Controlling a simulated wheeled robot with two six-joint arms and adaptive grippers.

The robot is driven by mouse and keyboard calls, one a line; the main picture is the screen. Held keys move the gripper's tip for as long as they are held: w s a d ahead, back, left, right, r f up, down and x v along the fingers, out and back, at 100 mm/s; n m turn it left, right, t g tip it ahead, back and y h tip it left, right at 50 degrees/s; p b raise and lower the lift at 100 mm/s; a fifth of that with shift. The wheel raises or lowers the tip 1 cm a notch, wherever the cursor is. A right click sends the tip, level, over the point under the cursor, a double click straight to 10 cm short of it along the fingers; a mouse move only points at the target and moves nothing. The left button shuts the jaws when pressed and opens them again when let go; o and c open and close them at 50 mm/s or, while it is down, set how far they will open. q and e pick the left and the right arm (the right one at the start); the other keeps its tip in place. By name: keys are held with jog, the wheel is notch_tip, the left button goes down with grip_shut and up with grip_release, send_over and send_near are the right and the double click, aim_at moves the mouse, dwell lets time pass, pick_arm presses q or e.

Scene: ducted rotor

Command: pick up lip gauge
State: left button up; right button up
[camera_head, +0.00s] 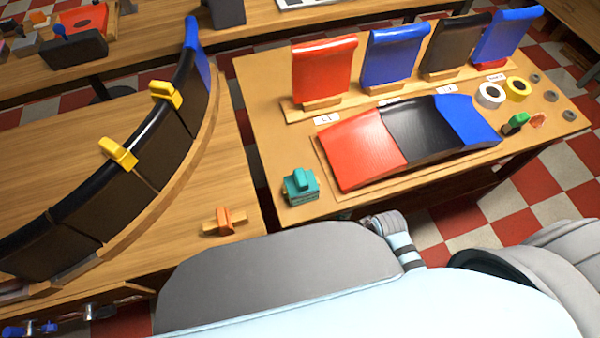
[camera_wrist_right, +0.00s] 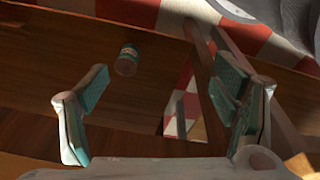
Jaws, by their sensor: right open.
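I cannot tell for certain which small tool is the lip gauge. In the head view, an orange piece with a wooden crossbar (camera_head: 225,221) lies on the left bench near its front corner. A teal block-like piece (camera_head: 300,186) sits at the near left corner of the right table, and a small green-topped piece (camera_head: 515,123) sits near that table's right end. In the right wrist view, my right gripper (camera_wrist_right: 160,108) is open, with its two fingers wide apart and nothing between them. My left gripper is not in view.
A curved dark panel row (camera_head: 120,180) with yellow clamps (camera_head: 118,153) stands on the left bench. Red, black and blue panels (camera_head: 410,138) lie on the right table, with several upright behind. White (camera_head: 490,95) and yellow rolls (camera_head: 518,89) sit right. A small can (camera_wrist_right: 127,60) shows in the wrist view.

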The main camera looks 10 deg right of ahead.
jog(key=w+a+r+n+y+p, duration=0.1)
jog(key=w+a+r+n, duration=0.1)
jog(key=r, duration=0.7)
jog(key=w+a+r+n+p, duration=0.1)
jog(key=w+r+n+p, duration=0.15)
jog(key=r, duration=0.55)
jog(key=n+g+y, duration=0.2)
jog(key=n+y, duration=0.1)
jog(key=n, duration=0.7)
send_near(297, 185)
jog(key=shift+n, duration=0.35)
jog(key=b+x, duration=0.1)
jog(key=x, duration=0.2)
jog(key=b+x, duration=0.1)
jog(key=x, duration=0.3)
jog(key=b+x, duration=0.2)
jog(key=x, duration=0.2)
jog(key=shift+w+d+f, duration=0.15)
jog(key=shift+w+f, duration=0.2)
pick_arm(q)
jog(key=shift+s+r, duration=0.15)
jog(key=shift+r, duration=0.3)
pick_arm(e)
jog(key=c, duration=1.3)
